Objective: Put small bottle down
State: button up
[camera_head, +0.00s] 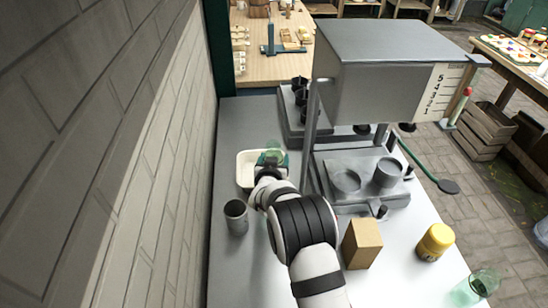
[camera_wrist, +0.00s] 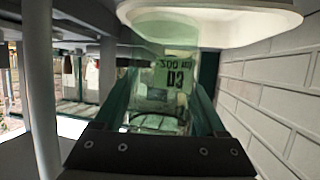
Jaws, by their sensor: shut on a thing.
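The small bottle is clear greenish glass with dark print. It shows in the head view (camera_head: 274,147), and in the wrist view (camera_wrist: 172,75) its print is upside down. My gripper (camera_head: 270,160) has its green fingers shut on the bottle. In the head view they are over the right side of a white tray (camera_head: 243,178). The tray's pale rim (camera_wrist: 225,35) fills the top of the wrist view. I cannot tell whether the bottle touches the tray, as my gripper and wrist hide its lower part.
A grey cup (camera_head: 236,217) stands left of my arm. A grey machine (camera_head: 385,75) with a post stands close on the right. A cardboard box (camera_head: 361,244), a yellow jar (camera_head: 435,242) and a green glass (camera_head: 478,287) are at the front right. A brick wall (camera_head: 150,130) bounds the left.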

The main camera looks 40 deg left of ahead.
jog(key=shift+f, duration=0.25)
jog(key=o, duration=1.5)
jog(key=shift+r, duration=0.2)
jog(key=r+v, duration=0.1)
jog(key=v, duration=1.1)
jog(key=d+r+m+g+h, duration=0.1)
jog(key=d+r+m+g, duration=0.15)
jog(key=d, duration=0.75)
jog(key=d+r+m+g+h, duration=0.2)
jog(key=d+r+m, duration=0.15)
jog(key=d, duration=0.65)
jog(key=s+d+m+g+h, duration=0.1)
jog(key=s+d+m+g, duration=0.1)
jog(key=s+d, duration=0.4)
jog(key=s+d+r+m+g, duration=0.1)
jog(key=s+d+m+g, duration=0.1)
jog(key=s+d, duration=0.5)
jog(key=s+d+m+g+h, duration=0.1)
jog(key=s+d+m+g, duration=0.1)
jog(key=s+d, duration=0.5)
jog(key=shift+s+d+r+g+h, duration=0.15)
jog(key=shift+s+r+g, duration=0.1)
jog(key=shift+s, duration=0.5)
jog(key=shift+s+d+r+g+h, duration=0.1)
jog(key=shift+s+r+g+h, duration=0.1)
jog(key=shift+s, duration=0.6)
